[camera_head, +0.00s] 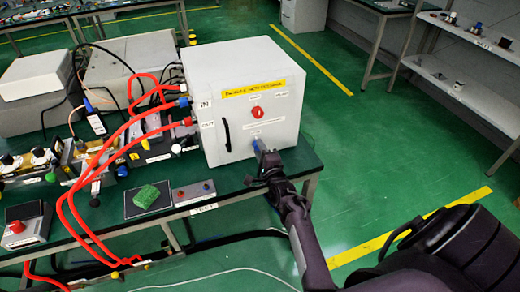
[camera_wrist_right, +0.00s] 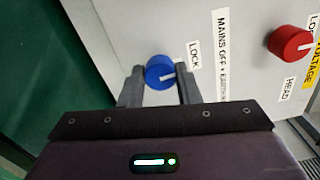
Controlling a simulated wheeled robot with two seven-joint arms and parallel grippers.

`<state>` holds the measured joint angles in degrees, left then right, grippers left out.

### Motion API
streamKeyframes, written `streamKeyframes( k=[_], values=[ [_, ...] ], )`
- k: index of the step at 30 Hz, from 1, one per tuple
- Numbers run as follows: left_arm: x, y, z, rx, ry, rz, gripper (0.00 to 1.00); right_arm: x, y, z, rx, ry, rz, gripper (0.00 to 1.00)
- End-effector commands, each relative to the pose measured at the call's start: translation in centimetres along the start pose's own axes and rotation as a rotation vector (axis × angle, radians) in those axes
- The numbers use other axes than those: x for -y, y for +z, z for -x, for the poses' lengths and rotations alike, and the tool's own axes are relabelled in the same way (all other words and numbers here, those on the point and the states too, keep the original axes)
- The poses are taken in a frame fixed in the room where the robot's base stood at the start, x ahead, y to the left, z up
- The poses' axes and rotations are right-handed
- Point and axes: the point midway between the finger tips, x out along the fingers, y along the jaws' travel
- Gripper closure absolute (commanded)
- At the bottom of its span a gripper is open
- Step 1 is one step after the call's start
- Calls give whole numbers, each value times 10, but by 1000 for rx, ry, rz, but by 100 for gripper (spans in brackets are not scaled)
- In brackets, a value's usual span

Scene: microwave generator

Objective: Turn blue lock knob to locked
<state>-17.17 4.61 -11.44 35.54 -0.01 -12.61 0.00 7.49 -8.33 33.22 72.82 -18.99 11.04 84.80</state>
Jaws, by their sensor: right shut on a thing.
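The blue lock knob (camera_wrist_right: 159,72) is on the white cabinet's front panel, beside a label reading LOCK (camera_wrist_right: 194,56). It has a white pointer line, which points toward the LOCK label side in the right wrist view. My right gripper (camera_wrist_right: 160,82) has one finger on each side of the knob and is shut on it. In the head view the right gripper (camera_head: 266,158) reaches the lower part of the cabinet front (camera_head: 240,165), and the knob (camera_head: 257,145) is partly hidden by it. My left gripper is not in view.
A red knob (camera_head: 257,112) sits above the blue one, with a yellow label over it. A black handle (camera_head: 226,134) is on the cabinet's left front. Red hoses (camera_head: 128,125) run to its left side. A green sponge (camera_head: 146,196) and small button box (camera_head: 194,193) lie on the bench.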

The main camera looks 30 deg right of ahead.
Motion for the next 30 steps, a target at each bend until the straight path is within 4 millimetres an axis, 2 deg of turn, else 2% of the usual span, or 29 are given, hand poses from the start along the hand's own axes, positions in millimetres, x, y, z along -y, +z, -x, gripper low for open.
streamKeyframes(
  k=[9,23,24,28,30],
  values=[
    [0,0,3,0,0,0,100,-1,0,0,-1,3,-91,93],
    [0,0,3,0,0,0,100,-1,0,0,-1,3,-102,93],
    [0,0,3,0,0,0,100,-1,0,0,-1,3,-101,66],
    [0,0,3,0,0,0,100,-1,0,0,-1,2,-101,49],
    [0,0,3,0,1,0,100,-1,0,0,0,2,-100,48]
  ],
)
